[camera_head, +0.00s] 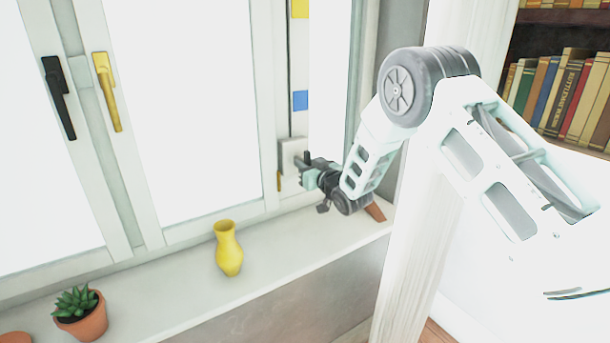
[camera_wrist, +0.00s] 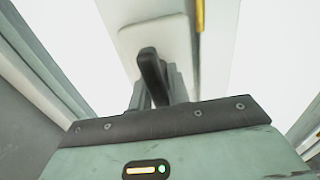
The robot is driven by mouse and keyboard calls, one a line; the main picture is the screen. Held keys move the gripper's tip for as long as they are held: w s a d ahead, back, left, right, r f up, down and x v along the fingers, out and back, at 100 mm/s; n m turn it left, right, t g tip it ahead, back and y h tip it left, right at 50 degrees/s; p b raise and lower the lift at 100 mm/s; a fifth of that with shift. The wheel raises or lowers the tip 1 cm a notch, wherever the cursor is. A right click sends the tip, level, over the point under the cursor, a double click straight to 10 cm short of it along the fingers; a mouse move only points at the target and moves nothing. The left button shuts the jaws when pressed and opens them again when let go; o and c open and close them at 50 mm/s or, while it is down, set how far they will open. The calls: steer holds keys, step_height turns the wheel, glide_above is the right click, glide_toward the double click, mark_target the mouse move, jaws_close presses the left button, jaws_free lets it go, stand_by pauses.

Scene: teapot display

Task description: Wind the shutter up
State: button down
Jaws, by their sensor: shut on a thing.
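A white winder box (camera_head: 289,153) is fixed to the window frame at the right, above the sill. It also shows in the wrist view (camera_wrist: 155,38), with a dark crank handle (camera_wrist: 152,72) standing out in front of it. My gripper (camera_head: 304,172) is at the box, shut on the crank handle, whose dark end (camera_head: 307,156) shows just above the fingers in the head view. The fingers hide most of the grip. The window panes are plain bright white, and I cannot make out the shutter itself.
A vertical strip beside the pane bears a yellow mark (camera_head: 300,8) and a blue mark (camera_head: 300,100). A yellow vase (camera_head: 229,250) and a potted succulent (camera_head: 82,315) stand on the sill (camera_head: 305,250). Black (camera_head: 59,98) and brass (camera_head: 107,92) window handles are at left, a bookshelf (camera_head: 565,95) at right.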

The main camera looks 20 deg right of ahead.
steer(key=m+b, duration=0.1)
steer(key=m, duration=0.1)
steer(key=m+b, duration=0.4)
steer(key=shift+f+m, duration=0.25)
steer(key=shift+m, duration=0.05)
steer(key=m+b, duration=0.3)
steer(key=m, duration=0.3)
steer(key=shift+r+b, duration=0.1)
steer(key=shift+b, duration=0.2)
steer(key=m+b, duration=0.2)
steer(key=m, duration=0.3)
steer(key=shift+a+r+m+b, duration=0.15)
steer(key=shift+m+b, duration=0.25)
steer(key=shift+m, duration=1.3)
steer(key=shift+m, duration=0.9)
stand_by(2.2)
steer(key=c, duration=1.3)
jaws_free()
steer(key=shift+r, duration=0.1)
steer(key=shift+c, duration=0.2)
